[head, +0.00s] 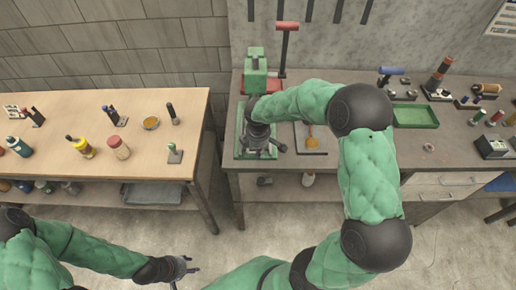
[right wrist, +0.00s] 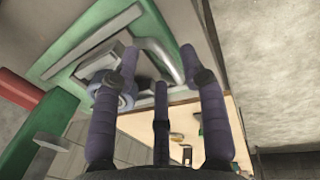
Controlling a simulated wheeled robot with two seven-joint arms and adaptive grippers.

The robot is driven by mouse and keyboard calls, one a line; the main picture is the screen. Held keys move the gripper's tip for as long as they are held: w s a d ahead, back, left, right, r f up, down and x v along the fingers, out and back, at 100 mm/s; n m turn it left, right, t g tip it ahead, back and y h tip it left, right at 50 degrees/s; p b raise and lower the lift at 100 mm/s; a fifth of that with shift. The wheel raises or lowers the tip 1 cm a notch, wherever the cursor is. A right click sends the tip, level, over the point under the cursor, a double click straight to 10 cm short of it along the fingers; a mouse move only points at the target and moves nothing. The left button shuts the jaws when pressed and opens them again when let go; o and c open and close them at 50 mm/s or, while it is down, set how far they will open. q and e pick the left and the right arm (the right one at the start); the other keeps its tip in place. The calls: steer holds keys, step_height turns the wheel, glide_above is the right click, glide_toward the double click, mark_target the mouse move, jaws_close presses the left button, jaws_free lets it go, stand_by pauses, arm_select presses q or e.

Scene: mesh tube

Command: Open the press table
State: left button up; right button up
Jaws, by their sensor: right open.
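The green press (head: 255,72) stands on the grey workbench at the back, with a red-topped lever (head: 287,27) beside it. My right gripper (head: 268,148) is over the press's green base (head: 241,151) and hides much of it. In the right wrist view, its fingers (right wrist: 159,65) are spread and empty. Beyond them are the green frame (right wrist: 92,47), a grey metal block (right wrist: 98,66) and a bent silver bar (right wrist: 160,58). I cannot tell whether a finger touches the bar. My left gripper (head: 188,265) is open and empty, low over the floor.
A wooden table (head: 60,100) with bottles and small tools stands at left, with a gap before the grey workbench (head: 330,162). A board with a yellow piece (head: 311,138) lies right of the press. A green tray (head: 416,116) and tools lie further right.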

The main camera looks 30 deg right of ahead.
step_height(320, 180, up, 11)
steer(key=s+a, duration=0.1)
steer(key=shift+s, duration=0.35)
stand_by(0.3)
steer(key=s+a+f+m+g+y+b, duration=0.1)
steer(key=s+a+f+m+y, duration=0.15)
steer(key=a+f, duration=0.55)
steer(key=s+a+f+m+y, duration=0.1)
steer(key=a+f+m, duration=0.25)
steer(key=f, duration=0.75)
steer(key=s+a+f+m, duration=0.4)
steer(key=s+f, duration=0.3)
steer(key=s+a+f+m+y+b, duration=0.1)
steer(key=s+a+f+m, duration=0.3)
steer(key=s+f, duration=0.3)
steer(key=shift+a+f, duration=0.15)
steer(key=shift+f, duration=0.45)
